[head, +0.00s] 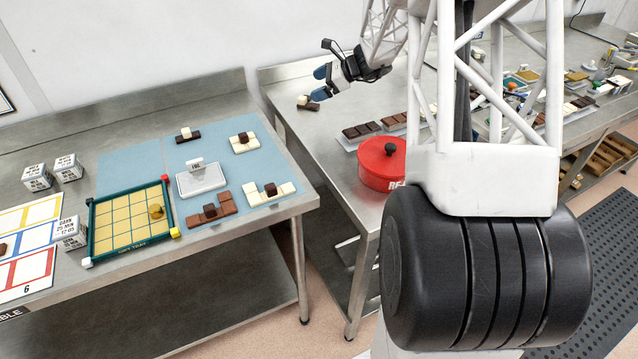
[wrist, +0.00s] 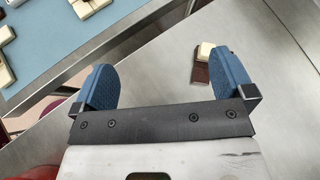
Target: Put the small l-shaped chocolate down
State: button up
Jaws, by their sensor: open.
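A small chocolate (head: 308,105), dark brown with a cream block at one end, lies on the bare steel of the right-hand table. In the wrist view the chocolate (wrist: 201,72) shows just inside the right finger, which hides part of it. I cannot tell its full shape. My gripper (head: 325,78) is above and a little to the right of it in the head view. In the wrist view my gripper (wrist: 166,62) has its two blue fingers wide apart, with nothing held between them.
A red round pot (head: 382,160) and trays of dark chocolate bars (head: 362,130) stand on the same table. The left table has a blue mat (head: 130,172) with several brown-and-cream chocolate pieces, a scale (head: 202,180) and a gridded tray (head: 120,221). A gap separates the tables.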

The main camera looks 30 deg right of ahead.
jog(key=s+a+r+n+g+h, duration=0.25)
jog(key=s+a+r+n, duration=0.3)
jog(key=s+a, duration=0.55)
jog(key=s+a+r+n+g+h, duration=0.1)
jog(key=s+a+r+n+g, duration=0.35)
jog(key=s+a, duration=0.6)
jog(key=s+a+n+t+h, duration=0.2)
jog(key=s+n+h, duration=0.4)
jog(key=s, duration=2.1)
jog(key=shift+a+n, duration=0.4)
jog(key=shift+n, duration=3)
jog(key=shift+s, duration=0.1)
